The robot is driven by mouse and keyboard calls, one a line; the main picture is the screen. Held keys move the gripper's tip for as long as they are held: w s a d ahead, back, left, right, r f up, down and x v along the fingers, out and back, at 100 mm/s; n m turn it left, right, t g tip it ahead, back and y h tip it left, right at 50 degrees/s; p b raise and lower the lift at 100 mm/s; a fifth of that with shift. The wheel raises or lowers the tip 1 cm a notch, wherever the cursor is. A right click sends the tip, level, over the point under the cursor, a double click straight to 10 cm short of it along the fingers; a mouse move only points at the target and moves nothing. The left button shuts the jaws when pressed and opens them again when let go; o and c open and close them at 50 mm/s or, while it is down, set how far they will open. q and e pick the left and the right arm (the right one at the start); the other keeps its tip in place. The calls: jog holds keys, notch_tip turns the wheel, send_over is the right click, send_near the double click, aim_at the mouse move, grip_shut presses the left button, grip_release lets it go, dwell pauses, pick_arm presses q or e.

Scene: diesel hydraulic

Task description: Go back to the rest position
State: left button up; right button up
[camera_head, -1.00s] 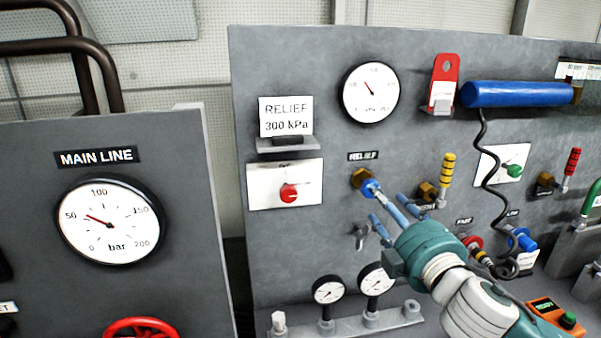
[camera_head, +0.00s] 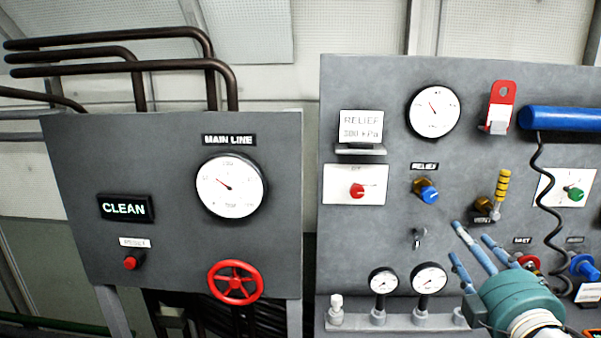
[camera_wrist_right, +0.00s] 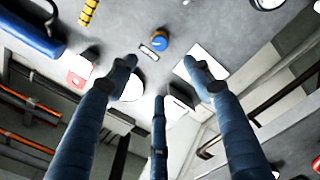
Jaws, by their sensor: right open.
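My right gripper (camera_head: 468,248) is at the lower right of the head view, in front of the right grey panel (camera_head: 350,235). Its blue fingers are spread and hold nothing. In the right wrist view the open fingers (camera_wrist_right: 160,90) reach toward the panel, which appears turned around. The relief knob (camera_head: 428,194), blue with a brass base, is up and left of the fingers and apart from them. It also shows in the wrist view (camera_wrist_right: 160,41). My left gripper is not in view.
Close to the gripper are two small gauges (camera_head: 430,279), a yellow-striped lever (camera_head: 502,187) and a coiled black cable (camera_head: 545,205). A gap separates the panels.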

jog(key=s+a+f+m+g, duration=0.2)
jog(key=s+f+m+g, duration=0.3)
jog(key=f, duration=0.9)
jog(key=s+a+f+m+g, duration=0.1)
jog(key=s+f+m+g, duration=0.15)
jog(key=s+f, duration=0.75)
jog(key=s+a+f+m+g, duration=0.1)
jog(key=s+a+f+g, duration=0.15)
jog(key=s+f, duration=0.3)
jog(key=s+a+f+m+g+y, duration=0.1)
jog(key=s+a+f+g, duration=0.1)
jog(key=s+a+f, duration=0.3)
jog(key=s+f+m+g, duration=0.1)
jog(key=s+f+g, duration=0.25)
jog(key=f, duration=0.25)
notch_tip(320, 180, down, 26)
jog(key=s+b, duration=0.2)
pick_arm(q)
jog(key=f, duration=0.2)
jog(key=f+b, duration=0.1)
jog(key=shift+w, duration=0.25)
pick_arm(e)
jog(key=s+d+f+g, duration=0.1)
jog(key=s+d+f, duration=0.2)
jog(key=s+f, duration=1.4)
jog(key=shift+s+f, duration=0.4)
jog(key=shift+f, duration=0.5)
jog(key=shift+g, duration=0.25)
